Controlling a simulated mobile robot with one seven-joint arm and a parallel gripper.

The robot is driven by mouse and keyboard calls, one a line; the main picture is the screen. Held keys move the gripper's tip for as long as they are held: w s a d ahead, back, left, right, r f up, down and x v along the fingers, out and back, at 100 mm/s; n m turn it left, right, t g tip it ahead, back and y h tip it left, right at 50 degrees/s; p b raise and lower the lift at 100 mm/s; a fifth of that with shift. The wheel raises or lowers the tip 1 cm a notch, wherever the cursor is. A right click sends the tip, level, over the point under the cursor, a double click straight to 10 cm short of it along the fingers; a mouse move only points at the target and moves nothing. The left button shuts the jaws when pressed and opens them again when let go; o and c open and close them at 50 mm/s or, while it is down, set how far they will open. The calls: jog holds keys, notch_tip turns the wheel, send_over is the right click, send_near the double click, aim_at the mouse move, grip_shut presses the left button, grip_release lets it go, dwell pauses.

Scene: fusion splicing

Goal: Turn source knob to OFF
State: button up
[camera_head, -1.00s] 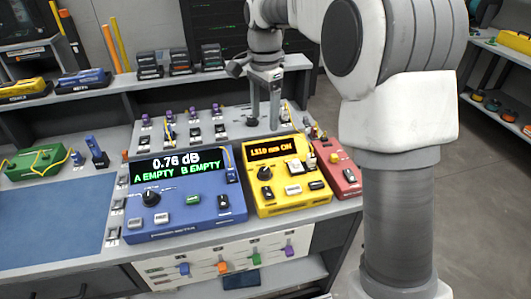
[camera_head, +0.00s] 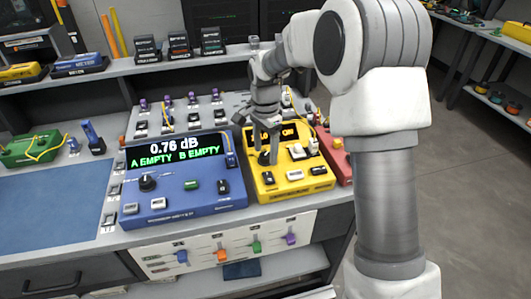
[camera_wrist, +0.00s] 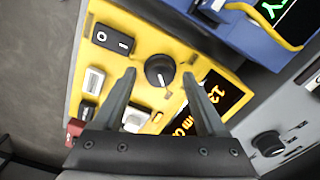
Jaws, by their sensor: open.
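The yellow source box (camera_head: 293,186) stands on the bench and has an orange-lit display reading partly "ON", mostly covered by my arm in the head view. Its black round source knob (camera_wrist: 159,70) has a white pointer mark and lies between my fingers in the wrist view. My gripper (camera_wrist: 158,84) is open above the box, with one finger on each side of the knob. I cannot tell how far the fingertips are above the panel. In the head view my gripper (camera_head: 267,160) hangs down over the knob, which is largely hidden there.
The blue meter (camera_head: 180,180) stands directly left of the yellow box and shows "0.76 dB". A red box (camera_head: 338,155) is close on the right. White and black switches (camera_head: 297,151) sit beside the knob. A row of small connectors stands behind.

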jog(key=shift+f, duration=0.3)
grip_shut()
dwell(0.3)
